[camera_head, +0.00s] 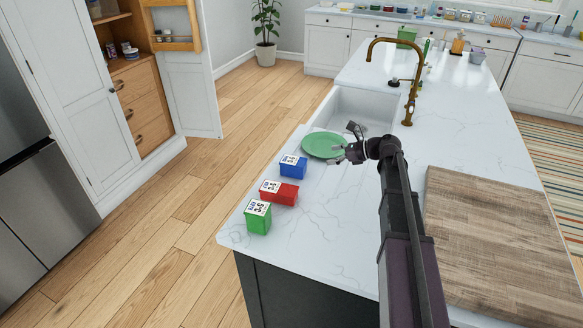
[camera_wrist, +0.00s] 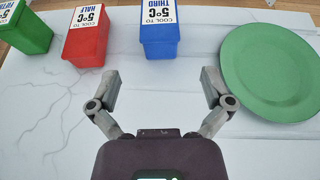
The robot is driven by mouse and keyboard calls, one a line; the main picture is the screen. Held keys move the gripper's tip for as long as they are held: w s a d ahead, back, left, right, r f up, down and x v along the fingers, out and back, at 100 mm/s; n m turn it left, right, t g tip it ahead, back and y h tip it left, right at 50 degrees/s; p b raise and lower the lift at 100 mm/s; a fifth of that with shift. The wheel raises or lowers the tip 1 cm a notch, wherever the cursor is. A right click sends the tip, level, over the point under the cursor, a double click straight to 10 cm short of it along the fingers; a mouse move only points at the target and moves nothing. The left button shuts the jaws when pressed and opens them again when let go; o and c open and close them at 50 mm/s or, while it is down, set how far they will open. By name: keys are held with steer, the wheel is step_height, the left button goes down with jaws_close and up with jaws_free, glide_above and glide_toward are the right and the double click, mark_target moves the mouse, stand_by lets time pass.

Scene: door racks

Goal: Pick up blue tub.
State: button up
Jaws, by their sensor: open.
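The blue tub (camera_head: 293,168) stands on the white marble island top, with a white label on its lid. In the wrist view the blue tub (camera_wrist: 159,38) is at the top centre, and its label reads "COOL TO THIRD 5°C". My gripper (camera_head: 349,140) is over the island, to the right of the tub in the head view. In the wrist view my gripper (camera_wrist: 159,77) is open and empty, its two fingers spread apart. The tub lies beyond the fingertips, roughly in line with the gap between them, and is not touched.
A red tub (camera_head: 279,193) and a green tub (camera_head: 258,217) stand in a row with the blue one along the island's left edge. A green plate (camera_head: 324,145) lies beside it. A sink (camera_head: 350,107), a brass faucet (camera_head: 411,85) and a wooden board (camera_head: 495,240) are also on the island.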

mark_target(300, 161)
steer(key=b+x, duration=0.3)
steer(key=x, duration=0.4)
steer(key=shift+a+f, duration=0.25)
steer(key=shift+f, duration=0.05)
steer(key=shift+w+a+f, duration=0.1)
steer(key=shift+w+a, duration=0.1)
steer(key=shift+a, duration=0.2)
steer(key=shift+f+b+x, duration=0.15)
steer(key=shift+b+x, duration=0.5)
steer(key=shift+x, duration=0.45)
steer(key=shift+f+b+x, duration=0.15)
steer(key=shift+b+x, duration=0.45)
steer(key=shift+x, duration=0.5)
steer(key=shift+a+f, duration=0.1)
steer(key=shift+a, duration=0.15)
steer(key=c, duration=1.1)
